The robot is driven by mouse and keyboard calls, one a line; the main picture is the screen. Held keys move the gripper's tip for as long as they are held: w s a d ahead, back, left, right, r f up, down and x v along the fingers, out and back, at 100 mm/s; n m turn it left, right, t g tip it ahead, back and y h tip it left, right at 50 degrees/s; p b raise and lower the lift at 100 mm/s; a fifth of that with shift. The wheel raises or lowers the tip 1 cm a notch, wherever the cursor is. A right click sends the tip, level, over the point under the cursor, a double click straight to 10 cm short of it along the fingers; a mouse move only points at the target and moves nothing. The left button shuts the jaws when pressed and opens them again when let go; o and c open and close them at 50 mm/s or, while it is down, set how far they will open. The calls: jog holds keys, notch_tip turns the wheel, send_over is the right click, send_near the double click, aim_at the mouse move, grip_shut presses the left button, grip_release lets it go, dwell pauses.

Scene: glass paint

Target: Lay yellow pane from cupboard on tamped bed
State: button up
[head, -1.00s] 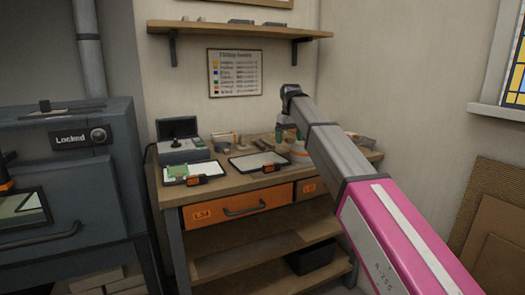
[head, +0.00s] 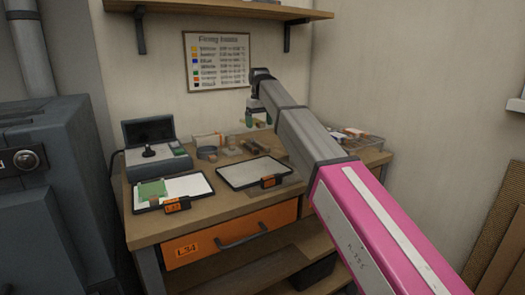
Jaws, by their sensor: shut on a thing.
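I cannot tell which bed is tamped. No yellow pane or cupboard can be made out.
A grey device (head: 157,147) stands at the bench's back left. Small containers and blocks (head: 228,143) sit behind the middle tray. An orange drawer (head: 235,235) is shut below the benchtop. A grey furnace-like cabinet (head: 55,190) stands at the left. A shelf (head: 215,10) hangs above.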

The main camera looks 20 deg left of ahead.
jog(key=w+d+f, duration=0.1)
jog(key=d+f, duration=0.1)
jog(key=d, duration=0.1)
jog(key=w+d+f, duration=0.1)
jog(key=d+f, duration=0.1)
jog(key=d, duration=0.2)
jog(key=w+d+f, duration=0.1)
jog(key=d+f, duration=0.1)
jog(key=d, duration=0.1)
jog(key=shift+w+d+f, duration=0.25)
jog(key=shift+d+f, duration=0.15)
jog(key=shift+f, duration=1.95)
jog(key=o, duration=0.9)
jog(key=shift+f, duration=0.1)
notch_tip(320, 180, up, 12)
